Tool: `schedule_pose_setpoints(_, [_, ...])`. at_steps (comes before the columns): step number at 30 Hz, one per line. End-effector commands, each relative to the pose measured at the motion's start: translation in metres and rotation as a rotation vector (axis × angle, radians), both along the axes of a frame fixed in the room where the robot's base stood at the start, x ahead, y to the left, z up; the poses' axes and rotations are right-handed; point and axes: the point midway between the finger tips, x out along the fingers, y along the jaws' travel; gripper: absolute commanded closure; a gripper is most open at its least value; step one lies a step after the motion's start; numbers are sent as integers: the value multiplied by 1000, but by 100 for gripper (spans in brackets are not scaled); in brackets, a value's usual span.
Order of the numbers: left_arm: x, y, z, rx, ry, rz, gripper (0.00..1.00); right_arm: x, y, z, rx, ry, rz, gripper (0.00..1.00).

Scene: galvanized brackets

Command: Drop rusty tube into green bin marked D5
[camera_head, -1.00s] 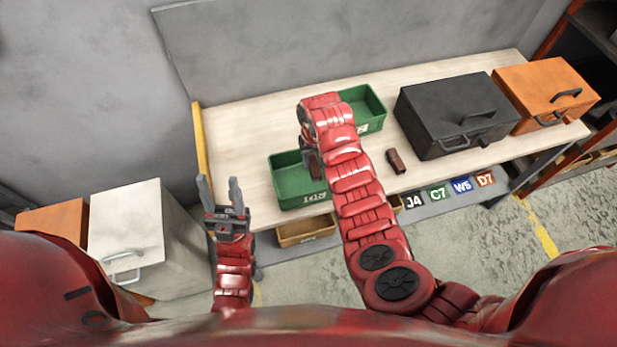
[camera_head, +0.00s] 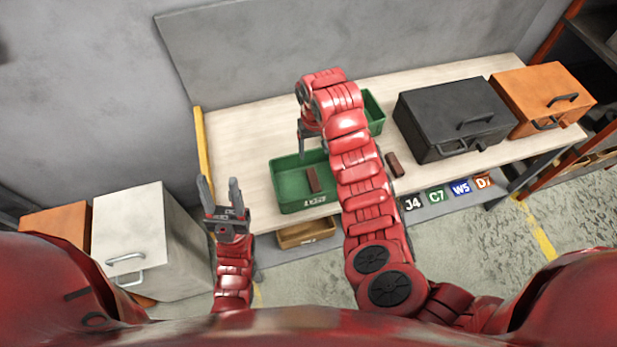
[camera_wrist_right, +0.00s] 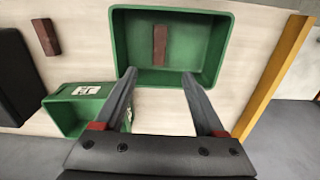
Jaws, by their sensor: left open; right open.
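A rusty brown tube (camera_head: 313,179) lies inside the nearer green bin (camera_head: 289,204). The right wrist view shows the same tube (camera_wrist_right: 160,45) on the floor of that bin (camera_wrist_right: 220,50). The label on the bin's front is too small to read surely. A second rusty tube (camera_head: 395,165) lies on the table beside my right arm, and shows in the wrist view (camera_wrist_right: 46,37). My left gripper (camera_head: 220,182) is open and empty, left of the table.
Another green bin (camera_head: 374,112) stands farther back, partly behind my right arm. A black case (camera_head: 450,110) and an orange case (camera_head: 540,95) stand at the table's right. Tags J4, C7, W5 and D7 line the front. A white cabinet (camera_head: 130,230) stands at left.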

Motion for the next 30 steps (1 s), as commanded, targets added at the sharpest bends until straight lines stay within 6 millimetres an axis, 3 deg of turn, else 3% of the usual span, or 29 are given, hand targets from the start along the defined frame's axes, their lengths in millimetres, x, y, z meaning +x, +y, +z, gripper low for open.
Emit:
schedule_pose_setpoints(1, [0,0,10,0,0,0,50,0,1,15,-3,-1,3,28])
schedule_pose_setpoints(4, [0,0,19,0,1,0,50,0,1,35,-1,-3,2,28])
schedule_pose_setpoints(13, [0,0,27,0,1,0,50,1,1,73,0,-2,2,28])
schedule_pose_setpoints(30, [0,0,28,0,1,0,50,0,0,83,0,0,0,28])
